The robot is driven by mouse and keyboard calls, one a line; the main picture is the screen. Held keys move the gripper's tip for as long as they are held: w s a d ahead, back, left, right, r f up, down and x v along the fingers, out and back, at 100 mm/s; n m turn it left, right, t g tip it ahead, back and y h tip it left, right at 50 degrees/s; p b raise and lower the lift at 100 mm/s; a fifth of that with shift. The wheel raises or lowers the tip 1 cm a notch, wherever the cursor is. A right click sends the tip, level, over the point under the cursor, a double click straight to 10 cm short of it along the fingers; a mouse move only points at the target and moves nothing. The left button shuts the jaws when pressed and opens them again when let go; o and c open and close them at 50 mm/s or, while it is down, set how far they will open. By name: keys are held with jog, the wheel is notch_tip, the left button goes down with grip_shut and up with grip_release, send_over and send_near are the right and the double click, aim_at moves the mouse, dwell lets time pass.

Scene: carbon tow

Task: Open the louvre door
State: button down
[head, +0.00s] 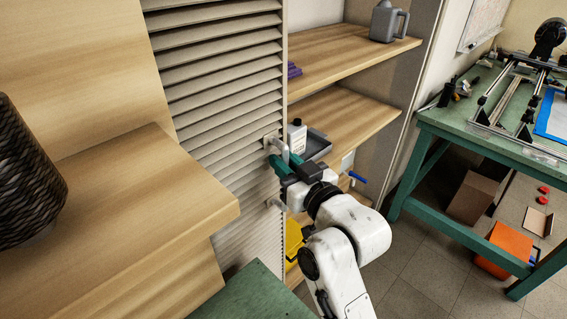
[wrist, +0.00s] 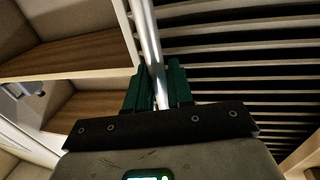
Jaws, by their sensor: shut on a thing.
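The louvre door (head: 225,120) is a tall panel of beige slats at the left of centre in the head view. Its slats (wrist: 240,75) fill the right of the wrist view. A pale bar handle (head: 285,153) stands off the door near its right edge; it also shows in the wrist view (wrist: 146,40). My gripper (head: 278,164), with green fingers, is shut on the handle. In the wrist view the bar runs between my two fingers (wrist: 158,88). To the right of the door, the shelves inside the cabinet are in view.
Wooden shelves (head: 345,50) hold a grey jug (head: 388,21), a white bottle (head: 297,136) and a grey tray (head: 316,146). A wooden ledge (head: 120,190) juts out at left beside a dark woven roll (head: 25,180). A green workbench (head: 450,125) stands right; tiled floor (head: 415,265) lies between.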

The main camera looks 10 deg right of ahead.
jog(key=shift+s+a+f, duration=0.1)
jog(key=shift+a+f, duration=0.05)
jog(key=shift+a, duration=0.1)
jog(key=c, duration=1.2)
grip_release()
jog(key=shift+s+a, duration=0.1)
jog(key=b+v, duration=0.1)
jog(key=v, duration=0.9)
jog(key=shift+s+d+b, duration=0.3)
jog(key=shift+b, duration=0.05)
jog(key=shift+s, duration=0.1)
